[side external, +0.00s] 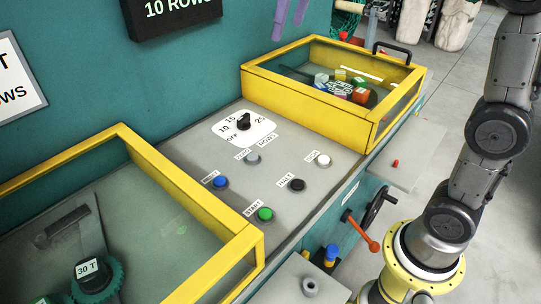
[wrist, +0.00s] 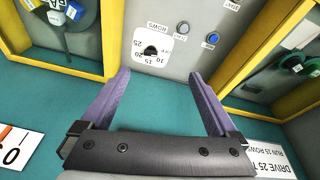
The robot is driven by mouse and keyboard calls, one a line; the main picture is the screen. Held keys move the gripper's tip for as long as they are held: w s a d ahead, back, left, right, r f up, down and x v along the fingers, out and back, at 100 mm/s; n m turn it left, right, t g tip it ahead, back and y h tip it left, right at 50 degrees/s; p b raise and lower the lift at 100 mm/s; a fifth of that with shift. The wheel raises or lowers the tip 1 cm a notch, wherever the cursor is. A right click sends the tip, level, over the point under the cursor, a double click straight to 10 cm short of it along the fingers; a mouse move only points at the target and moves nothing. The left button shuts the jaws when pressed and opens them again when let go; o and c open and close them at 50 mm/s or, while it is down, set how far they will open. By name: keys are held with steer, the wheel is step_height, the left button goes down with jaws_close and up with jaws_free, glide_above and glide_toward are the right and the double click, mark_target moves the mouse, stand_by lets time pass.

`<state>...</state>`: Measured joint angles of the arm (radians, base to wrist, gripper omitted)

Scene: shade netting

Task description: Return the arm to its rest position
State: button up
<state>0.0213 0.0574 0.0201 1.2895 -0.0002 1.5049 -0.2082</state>
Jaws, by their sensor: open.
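My gripper (side external: 288,30) shows at the top of the side external view as two purple fingers pointing down, in front of the teal wall. In the wrist view my gripper (wrist: 158,75) has its two purple fingers spread wide apart with nothing between them. The fingers appear clear of the grey control panel (side external: 190,150). The rest of the hand is cut off by the top of the side external view. My arm's lower links stand at the right.
The panel holds a dial (side external: 243,122), a blue button (side external: 221,181), a green button (side external: 265,214) and other buttons. A yellow-framed case (side external: 375,125) with small blocks stands behind; another yellow frame (side external: 215,215) covers gears at front left. A red-handled lever (side external: 362,232) projects at the front.

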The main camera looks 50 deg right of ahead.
steer(key=s+f+t, duration=0.1)
steer(key=s+f, duration=0.1)
steer(key=s, duration=0.6)
steer(key=s+f+t, duration=0.1)
steer(key=s+f, duration=0.2)
steer(key=s, duration=0.5)
steer(key=s+f+m, duration=0.2)
steer(key=s+f, duration=0.4)
steer(key=f, duration=0.6)
steer(key=shift+s+a+t, duration=0.3)
steer(key=shift+s+a, duration=0.05)
steer(key=shift+a, duration=0.05)
steer(key=shift+r, duration=0.1)
